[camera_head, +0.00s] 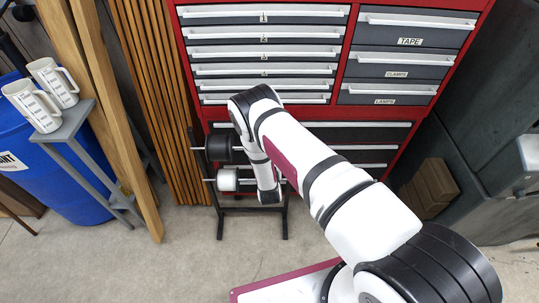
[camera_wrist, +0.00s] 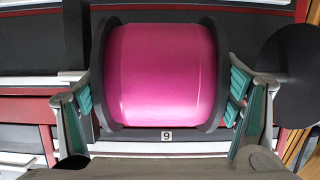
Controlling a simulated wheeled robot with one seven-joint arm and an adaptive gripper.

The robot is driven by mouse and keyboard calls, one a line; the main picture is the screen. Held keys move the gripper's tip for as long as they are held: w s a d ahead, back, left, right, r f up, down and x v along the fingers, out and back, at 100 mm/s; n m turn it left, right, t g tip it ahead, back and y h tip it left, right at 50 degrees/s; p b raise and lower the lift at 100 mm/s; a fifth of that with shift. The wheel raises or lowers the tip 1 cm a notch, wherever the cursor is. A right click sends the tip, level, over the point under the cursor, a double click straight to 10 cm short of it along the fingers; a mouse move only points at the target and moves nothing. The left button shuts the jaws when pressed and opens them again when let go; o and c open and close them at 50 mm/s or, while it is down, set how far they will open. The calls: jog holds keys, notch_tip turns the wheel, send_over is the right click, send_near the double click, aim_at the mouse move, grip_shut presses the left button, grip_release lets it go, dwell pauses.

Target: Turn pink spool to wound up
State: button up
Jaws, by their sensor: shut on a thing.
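The pink spool (camera_wrist: 160,70) fills the middle of the wrist view, with a dark flange at each end. My gripper (camera_wrist: 162,103) is shut on the pink spool, with one green-padded finger against each flange. In the head view my gripper (camera_head: 270,192) reaches down to the spool rack (camera_head: 220,215) in front of the red tool cabinet. The pink spool is hidden behind my arm there. I cannot tell how far it is turned.
A black spool (camera_head: 222,148) and a white spool (camera_head: 228,180) sit on the rack left of my arm. Red cabinet drawers (camera_head: 265,50) stand behind. Wooden planks (camera_head: 110,110), a blue barrel (camera_head: 70,180) and white jugs (camera_head: 55,82) are at left. Floor in front is mostly clear.

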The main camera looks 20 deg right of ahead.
jog(key=shift+f, duration=0.15)
dwell(0.4)
jog(key=o, duration=1.1)
jog(key=v, duration=1.2)
jog(key=shift+s+f, duration=0.1)
